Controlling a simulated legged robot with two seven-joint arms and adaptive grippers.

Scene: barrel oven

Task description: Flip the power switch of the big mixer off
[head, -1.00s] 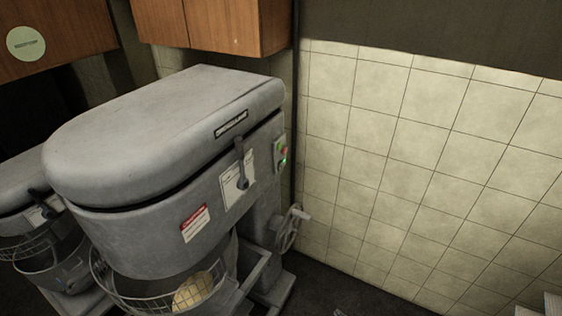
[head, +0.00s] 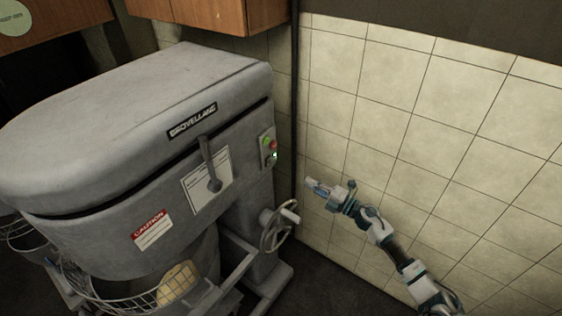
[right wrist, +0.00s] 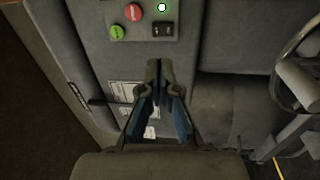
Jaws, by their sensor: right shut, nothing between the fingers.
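The big grey mixer (head: 110,130) fills the left half of the head view. Its small control panel (head: 267,148) is on the right side of the body, with a red and a green button and a small light. In the right wrist view the panel (right wrist: 113,36) is at the top, with a red button (right wrist: 133,12), a green button (right wrist: 117,32), a black rocker switch (right wrist: 163,29) and a lit green-white lamp (right wrist: 162,7). My right gripper (head: 312,185) is right of the panel, apart from it. It is shut and empty, below the switch in the wrist view (right wrist: 160,66). My left gripper is not in view.
A handwheel (head: 278,228) sticks out below the panel. A lever (head: 209,165) is on the mixer's front. A wire guard (head: 110,290) surrounds the bowl with dough (head: 178,284). A tiled wall (head: 440,130) stands at right, behind my right arm.

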